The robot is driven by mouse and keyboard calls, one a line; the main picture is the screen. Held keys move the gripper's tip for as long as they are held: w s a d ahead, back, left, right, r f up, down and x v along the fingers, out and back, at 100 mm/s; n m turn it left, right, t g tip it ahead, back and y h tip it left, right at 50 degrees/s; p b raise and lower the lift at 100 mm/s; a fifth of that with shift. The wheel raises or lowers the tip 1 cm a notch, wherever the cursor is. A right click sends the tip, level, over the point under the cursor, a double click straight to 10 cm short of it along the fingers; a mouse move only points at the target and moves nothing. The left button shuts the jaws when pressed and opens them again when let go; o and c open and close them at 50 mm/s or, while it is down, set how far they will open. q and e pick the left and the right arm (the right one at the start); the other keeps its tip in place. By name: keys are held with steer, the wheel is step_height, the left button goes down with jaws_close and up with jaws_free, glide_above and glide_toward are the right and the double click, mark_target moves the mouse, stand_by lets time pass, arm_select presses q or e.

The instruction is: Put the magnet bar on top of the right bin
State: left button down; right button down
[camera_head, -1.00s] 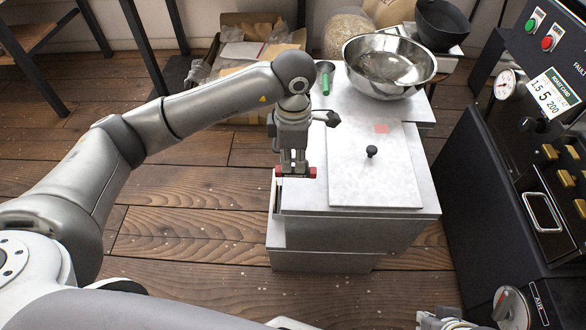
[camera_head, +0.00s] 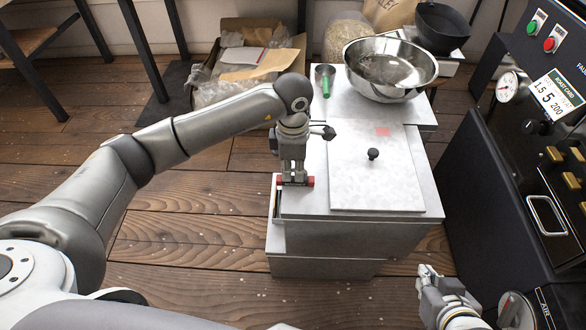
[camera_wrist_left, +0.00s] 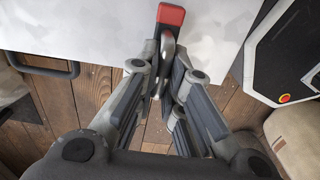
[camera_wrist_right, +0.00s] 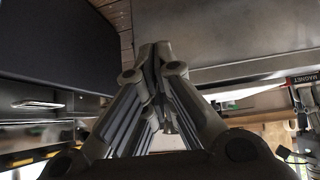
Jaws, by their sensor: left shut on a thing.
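The magnet bar (camera_head: 309,182) is a short bar with red ends. My left gripper (camera_head: 295,180) is shut on it and points down at the front left corner of the pale metal bin top (camera_head: 316,190). I cannot tell whether the bar touches that top. One red end of the bar (camera_wrist_left: 171,15) shows past the fingertips in the left wrist view, against the pale surface. A flat lid with a black knob (camera_head: 373,154) covers the top's right part. My right gripper (camera_head: 428,275) is in front of the bin's right side, its fingers together and empty.
A steel bowl (camera_head: 390,72) and a green-handled scoop (camera_head: 325,84) are on the rear of the top. The dark roaster (camera_head: 500,180) stands close on the right. A cardboard box (camera_head: 250,62) is behind. A MAGNET sign (camera_wrist_right: 302,79) shows in the right wrist view.

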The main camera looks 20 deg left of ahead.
arm_select(q)
steer(key=shift+f, duration=0.1)
steer(key=c, duration=1.5)
jaws_free()
steer(key=shift+c, duration=0.2)
arm_select(e)
steer(key=shift+w+a+r, duration=0.1)
steer(key=shift+w+r, duration=0.1)
steer(key=shift+w, duration=0.1)
